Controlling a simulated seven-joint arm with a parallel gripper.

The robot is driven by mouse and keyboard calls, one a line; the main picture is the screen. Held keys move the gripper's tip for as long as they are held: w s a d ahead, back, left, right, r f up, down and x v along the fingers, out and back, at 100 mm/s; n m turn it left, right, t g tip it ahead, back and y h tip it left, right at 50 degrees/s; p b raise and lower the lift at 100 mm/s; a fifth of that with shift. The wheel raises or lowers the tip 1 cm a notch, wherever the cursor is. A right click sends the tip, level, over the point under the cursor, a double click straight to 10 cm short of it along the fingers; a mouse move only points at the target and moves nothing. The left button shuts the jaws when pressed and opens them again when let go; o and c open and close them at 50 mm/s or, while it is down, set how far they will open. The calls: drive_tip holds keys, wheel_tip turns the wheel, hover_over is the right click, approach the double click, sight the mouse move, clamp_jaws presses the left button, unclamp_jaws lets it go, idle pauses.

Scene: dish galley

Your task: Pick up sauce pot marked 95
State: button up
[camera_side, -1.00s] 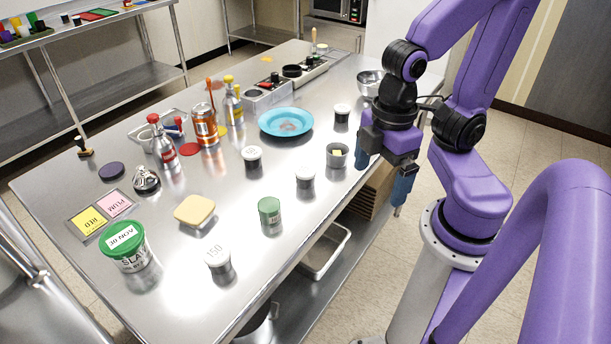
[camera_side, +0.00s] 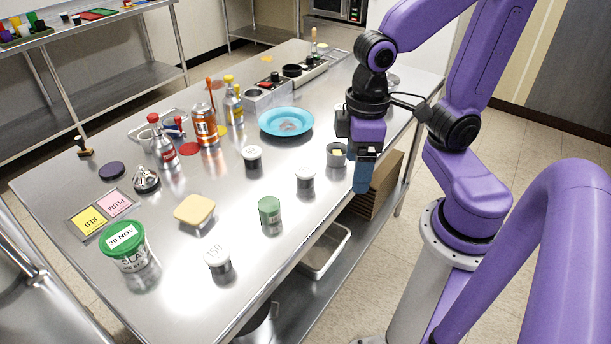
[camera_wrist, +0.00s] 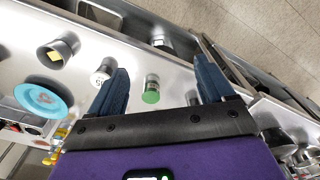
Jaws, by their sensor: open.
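Small dark sauce pots with pale lids stand on the steel table. One pot (camera_side: 252,158) is near the blue plate, one pot (camera_side: 305,179) is mid-table towards the right edge, and a pot (camera_side: 218,260) reading 150 is at the front. I cannot read 95 on any lid. My gripper (camera_side: 362,188) is open and empty, pointing down at the table's right edge, just right of the grey cup (camera_side: 337,156). In the wrist view my gripper (camera_wrist: 160,66) has its fingers spread; a pale-lidded pot (camera_wrist: 101,76) shows beside the left finger.
A green pot (camera_side: 270,213) stands mid-table and shows between the fingers in the wrist view (camera_wrist: 151,92). A yellow-tan box (camera_side: 194,211), a green-lidded tub (camera_side: 126,248), bottles and a blue plate (camera_side: 286,122) stand around. Bare steel lies between the pots.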

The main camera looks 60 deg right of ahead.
drive_tip(key=w+d+m, duration=0.3)
drive_tip(key=w+m, duration=0.8)
drive_tip(key=m, duration=1.5)
approach(306, 169)
wheel_tip(306, 169, down, 11)
drive_tip(key=shift+w+r, duration=0.1)
drive_tip(key=shift+r, duration=0.1)
drive_tip(key=c, duration=1)
drive_tip(key=shift+r, duration=0.2)
